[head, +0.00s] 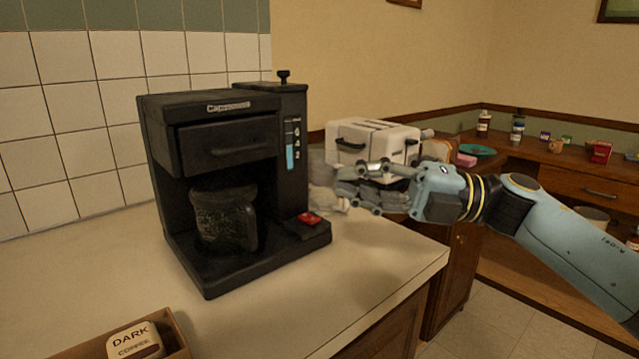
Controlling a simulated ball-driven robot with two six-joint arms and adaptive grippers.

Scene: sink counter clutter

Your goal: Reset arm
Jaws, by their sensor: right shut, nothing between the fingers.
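My right gripper (369,188) is held in the air at the centre right, in front of the white toaster. It is shut and empty, its fingers pointing left toward the coffee maker. The right arm is light blue and comes in from the right edge. My left gripper is out of the picture. A black coffee maker (228,107) stands on the pale counter (250,318), with a dark carafe (222,222) inside it. The gripper appears apart from the coffee maker, beyond its right side.
A white toaster (372,140) stands behind my right gripper. A box (178,331) with a "DARK COFFEE" item (135,342) is at the front left. A wooden desk (545,174) with bottles and small items runs along the back right. Open floor (505,325) shows below the arm.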

